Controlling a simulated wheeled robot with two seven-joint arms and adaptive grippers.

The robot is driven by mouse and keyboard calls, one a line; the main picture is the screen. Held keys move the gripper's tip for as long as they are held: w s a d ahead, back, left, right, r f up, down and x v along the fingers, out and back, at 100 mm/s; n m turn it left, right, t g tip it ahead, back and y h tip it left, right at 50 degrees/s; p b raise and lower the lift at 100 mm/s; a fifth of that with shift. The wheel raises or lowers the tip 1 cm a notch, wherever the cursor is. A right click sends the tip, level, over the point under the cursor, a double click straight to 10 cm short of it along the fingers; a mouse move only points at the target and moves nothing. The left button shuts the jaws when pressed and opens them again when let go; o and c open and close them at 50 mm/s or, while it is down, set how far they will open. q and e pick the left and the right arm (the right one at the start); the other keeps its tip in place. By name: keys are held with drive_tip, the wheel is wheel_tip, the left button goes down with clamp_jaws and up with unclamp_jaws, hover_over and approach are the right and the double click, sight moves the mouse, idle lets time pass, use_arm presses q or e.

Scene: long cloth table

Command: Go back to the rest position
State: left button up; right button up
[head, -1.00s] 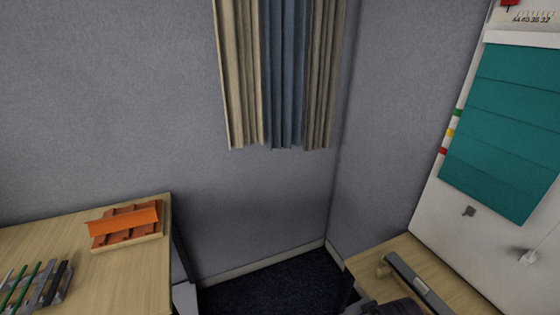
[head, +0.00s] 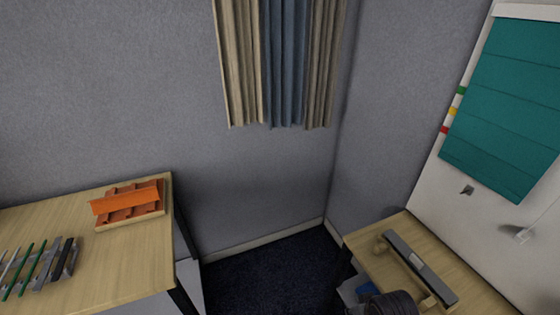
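Neither of my grippers shows in the head view, so I cannot see whether they are open or shut or hold anything. A dark rounded, ridged shape (head: 393,304) shows at the bottom edge in front of the right table; I cannot tell what it is.
A wooden table (head: 120,262) at left bears an orange tray-like object (head: 128,203) and a rack of coloured bars (head: 38,268). A second table (head: 366,257) at right bears a long grey bar (head: 420,268). Dark carpet (head: 270,279) lies between them. Curtains (head: 280,65) hang behind.

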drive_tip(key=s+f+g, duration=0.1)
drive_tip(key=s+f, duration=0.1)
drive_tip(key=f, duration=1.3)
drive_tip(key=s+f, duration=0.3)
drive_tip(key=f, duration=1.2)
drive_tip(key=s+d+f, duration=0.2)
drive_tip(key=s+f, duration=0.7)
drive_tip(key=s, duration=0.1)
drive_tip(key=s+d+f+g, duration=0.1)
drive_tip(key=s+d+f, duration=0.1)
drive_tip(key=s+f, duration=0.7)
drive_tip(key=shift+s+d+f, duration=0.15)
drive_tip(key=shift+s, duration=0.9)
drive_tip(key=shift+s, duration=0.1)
